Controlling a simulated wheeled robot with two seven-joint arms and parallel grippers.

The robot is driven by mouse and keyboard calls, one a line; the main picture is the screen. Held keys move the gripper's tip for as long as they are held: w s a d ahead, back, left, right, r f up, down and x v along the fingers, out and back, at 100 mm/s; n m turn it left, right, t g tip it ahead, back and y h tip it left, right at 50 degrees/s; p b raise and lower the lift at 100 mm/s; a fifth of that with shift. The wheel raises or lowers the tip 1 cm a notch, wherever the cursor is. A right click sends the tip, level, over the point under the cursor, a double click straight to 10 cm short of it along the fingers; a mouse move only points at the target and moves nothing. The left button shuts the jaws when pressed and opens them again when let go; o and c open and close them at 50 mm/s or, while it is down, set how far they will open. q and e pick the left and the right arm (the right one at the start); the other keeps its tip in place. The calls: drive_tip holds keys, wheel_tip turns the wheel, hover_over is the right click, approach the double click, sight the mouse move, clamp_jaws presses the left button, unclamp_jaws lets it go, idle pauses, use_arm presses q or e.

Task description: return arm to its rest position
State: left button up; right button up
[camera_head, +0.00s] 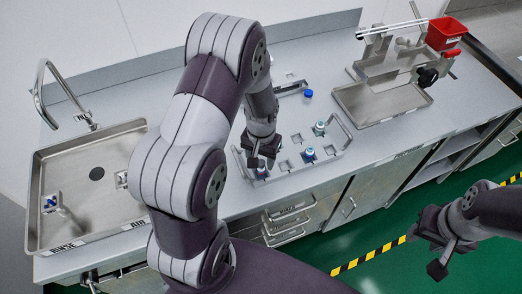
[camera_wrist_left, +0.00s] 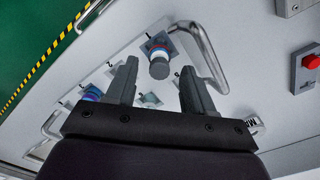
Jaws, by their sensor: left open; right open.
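My left arm comes in across the middle of the head view. Its gripper (camera_head: 260,150) hangs over the front left part of a tray with handles (camera_head: 328,157). In the left wrist view the left gripper (camera_wrist_left: 155,85) has its two fingers apart with nothing held between them. A capped vial (camera_wrist_left: 159,62) stands in a socket just beyond the fingertips there. My right gripper (camera_head: 437,250) is at the lower right of the head view, open and empty, over the green floor, away from the counter.
A sink (camera_head: 50,165) with a faucet (camera_head: 45,85) is at the left. The tray holds several small vials (camera_head: 309,153). A blue-capped item (camera_head: 308,94) sits behind it. A metal device with a basin (camera_head: 385,108) and a red bin (camera_head: 444,33) stand at the right. A red button box (camera_wrist_left: 306,68) shows in the wrist view.

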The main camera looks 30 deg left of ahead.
use_arm(q)
wheel_tip(320, 180, up, 12)
drive_tip(key=b, duration=0.1)
drive_tip(key=s+d+m+t, duration=0.1)
drive_tip(key=s+d, duration=0.4)
drive_tip(key=s, duration=0.4)
drive_tip(key=shift+d+f, duration=0.15)
drive_tip(key=shift+d, duration=0.05)
